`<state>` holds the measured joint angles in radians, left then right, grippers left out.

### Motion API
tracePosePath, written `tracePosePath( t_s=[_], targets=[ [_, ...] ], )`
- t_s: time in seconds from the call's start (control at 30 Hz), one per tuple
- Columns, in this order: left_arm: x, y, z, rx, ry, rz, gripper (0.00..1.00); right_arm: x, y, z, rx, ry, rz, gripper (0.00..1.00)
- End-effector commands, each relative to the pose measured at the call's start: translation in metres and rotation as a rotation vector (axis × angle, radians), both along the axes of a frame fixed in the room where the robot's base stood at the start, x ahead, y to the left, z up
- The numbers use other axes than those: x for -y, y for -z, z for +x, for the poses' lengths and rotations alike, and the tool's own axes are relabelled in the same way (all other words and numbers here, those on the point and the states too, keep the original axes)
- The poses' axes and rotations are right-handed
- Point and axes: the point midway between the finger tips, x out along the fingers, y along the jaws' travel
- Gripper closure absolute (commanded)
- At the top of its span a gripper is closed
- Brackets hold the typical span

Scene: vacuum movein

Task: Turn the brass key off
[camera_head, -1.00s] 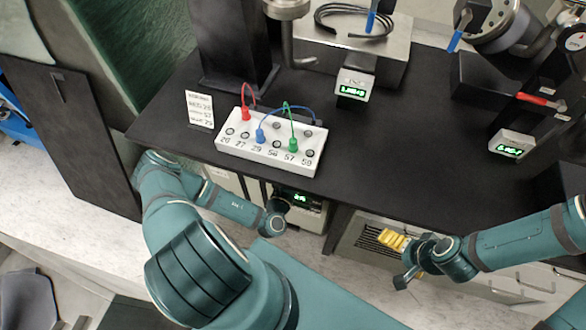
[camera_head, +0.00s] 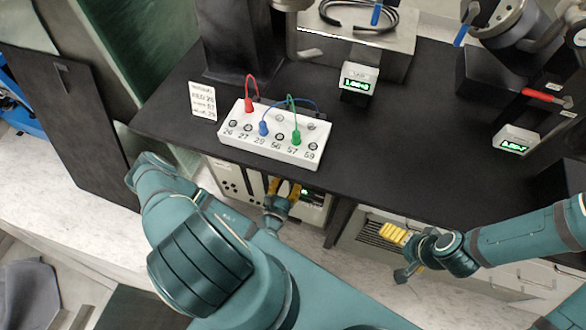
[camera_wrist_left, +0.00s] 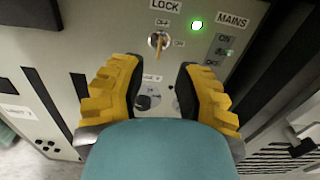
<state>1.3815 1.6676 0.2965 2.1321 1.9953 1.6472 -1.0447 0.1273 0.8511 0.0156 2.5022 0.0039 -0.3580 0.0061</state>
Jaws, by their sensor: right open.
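The brass key (camera_wrist_left: 158,42) sits in a round lock on the grey front panel in the left wrist view, under the LOCK label. OFF is marked above it and ON to its right. The key stands roughly upright in that picture; I cannot tell its exact setting. My left gripper (camera_wrist_left: 157,68) is open, its yellow fingers either side of and short of the key, apart from it. In the head view my left gripper (camera_head: 284,189) is at the panel below the bench edge, where the key is hidden. My right gripper (camera_head: 394,235) is open and empty at the right.
A lit green lamp (camera_wrist_left: 197,25) and a MAINS switch (camera_wrist_left: 223,52) are right of the key. A dark knob (camera_wrist_left: 147,102) shows between the fingers. A black bench (camera_head: 390,150) overhangs the panel and carries a white socket box (camera_head: 270,150) with cables.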

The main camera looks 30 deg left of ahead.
Motion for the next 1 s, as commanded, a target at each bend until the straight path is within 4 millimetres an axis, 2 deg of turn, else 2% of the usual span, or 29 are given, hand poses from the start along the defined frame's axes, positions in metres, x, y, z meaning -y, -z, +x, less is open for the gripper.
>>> tracePosePath(
  t_s=[0.1,0.2,0.4,0.77,0.87,1.0],
  targets=[
    [0.005,0.0,-0.021,-0.001,-0.001,-0.002,0.68,0.0,0.0,0.0,0.0,0.0,0.0,0.0],
    [0.008,0.0,-0.033,-0.001,0.0,-0.001,0.68,0.0,0.0,0.0,0.0,0.0,0.0,0.0],
    [0.01,0.0,-0.044,0.0,-0.001,0.0,0.68,0.0,0.0,0.0,0.0,0.0,0.0,0.0],
    [0.01,0.0,-0.043,0.001,-0.001,0.0,0.68,0.0,0.0,0.0,0.0,0.0,0.0,0.0],
    [0.008,0.0,-0.037,0.003,0.0,0.002,0.68,0.0,0.0,0.0,0.0,0.0,0.0,0.0],
    [0.004,-0.001,-0.018,0.004,0.001,0.001,0.68,0.0,0.0,0.0,0.0,0.0,0.0,0.0]
  ],
)
